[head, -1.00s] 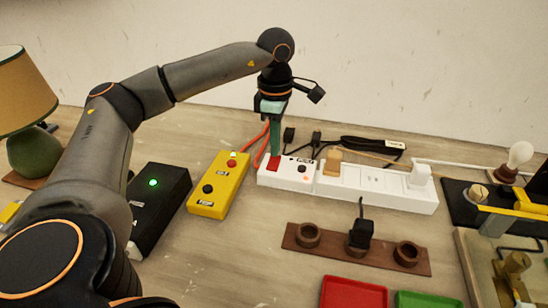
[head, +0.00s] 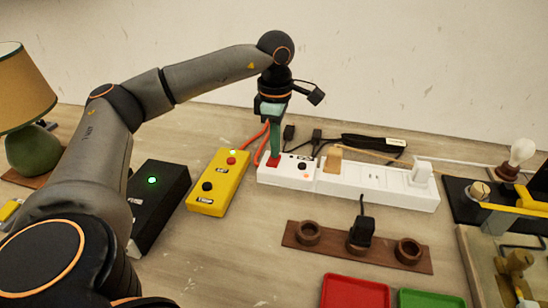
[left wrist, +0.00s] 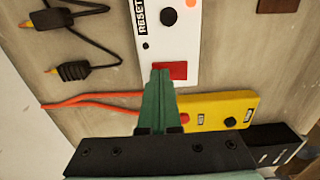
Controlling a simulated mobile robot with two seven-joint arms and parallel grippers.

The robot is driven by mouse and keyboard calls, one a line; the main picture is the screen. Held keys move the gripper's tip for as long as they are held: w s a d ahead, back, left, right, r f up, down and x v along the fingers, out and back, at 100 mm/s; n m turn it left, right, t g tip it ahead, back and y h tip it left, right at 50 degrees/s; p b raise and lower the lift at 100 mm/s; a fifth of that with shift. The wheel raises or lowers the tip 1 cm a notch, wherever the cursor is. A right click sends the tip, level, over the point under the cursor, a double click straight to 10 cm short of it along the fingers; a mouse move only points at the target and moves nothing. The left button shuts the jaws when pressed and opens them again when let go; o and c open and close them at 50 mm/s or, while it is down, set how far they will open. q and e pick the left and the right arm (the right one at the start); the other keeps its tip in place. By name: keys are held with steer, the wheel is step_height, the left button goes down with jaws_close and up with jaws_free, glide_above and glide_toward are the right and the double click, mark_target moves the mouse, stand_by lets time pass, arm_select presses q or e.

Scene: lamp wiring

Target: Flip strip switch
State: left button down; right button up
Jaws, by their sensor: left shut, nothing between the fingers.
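The white power strip (head: 395,195) lies on the table at the right of centre. Its red rocker switch (head: 273,161) is at its left end, and also shows in the left wrist view (left wrist: 178,70). My left gripper (head: 274,152) points down with its green fingers shut and empty. The fingertips are at the red switch and cover part of it; in the left wrist view the tips (left wrist: 161,72) overlap the switch's left part. I cannot tell whether they press it. An orange light (head: 303,166) shows on the strip. My right gripper is not in view.
A yellow box with buttons (head: 219,182) and a black box with a green light (head: 158,200) stand left of the strip. A wooden holder (head: 330,246) and red tray (head: 354,292) lie in front. Black plugs and cables (head: 340,140) lie behind.

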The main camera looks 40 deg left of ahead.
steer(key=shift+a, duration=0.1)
arm_select(q)
steer(key=shift+r+p, duration=0.85)
steer(key=shift+r, duration=0.05)
steer(key=shift+r+p, duration=0.3)
steer(key=shift+r, duration=0.05)
steer(key=shift+r+p, duration=0.9)
steer(key=shift+r, duration=0.1)
steer(key=shift+r+p, duration=0.85)
steer(key=shift+r, duration=0.4)
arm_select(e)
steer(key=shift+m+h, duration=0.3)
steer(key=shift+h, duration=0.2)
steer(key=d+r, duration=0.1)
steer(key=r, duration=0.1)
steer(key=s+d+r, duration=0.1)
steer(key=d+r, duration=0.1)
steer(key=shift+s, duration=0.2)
